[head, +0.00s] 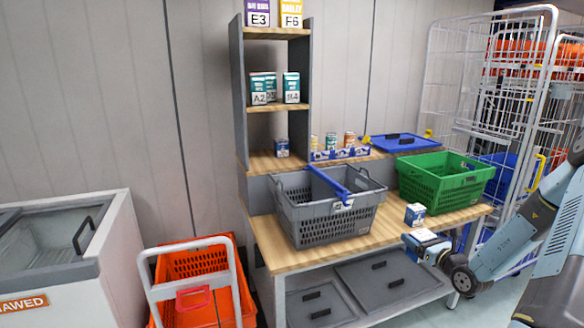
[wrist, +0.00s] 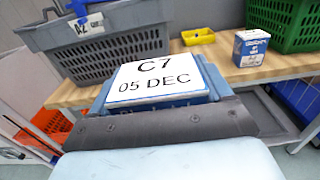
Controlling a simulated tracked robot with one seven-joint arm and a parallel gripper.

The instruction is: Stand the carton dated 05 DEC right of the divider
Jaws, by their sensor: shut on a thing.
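My gripper (wrist: 160,108) is shut on a carton (wrist: 158,80) whose white face reads C7 and 05 DEC. The carton's face is turned up toward the wrist camera. In the head view my gripper (head: 424,240) is at the table's front edge, right of and lower than the grey basket. The grey basket (head: 318,222) stands on the table with a blue divider (head: 328,182) across its top. The basket also shows at the upper left of the wrist view (wrist: 105,55), with a tag. Its inside floor is hidden.
Another blue-and-white carton (head: 415,213) stands on the table behind my gripper. A green basket (head: 445,180) is at the right. A small yellow tray (wrist: 198,37) lies on the table. Shelves (head: 275,108) with cartons rise behind. A wire cage (head: 480,80) stands at the right.

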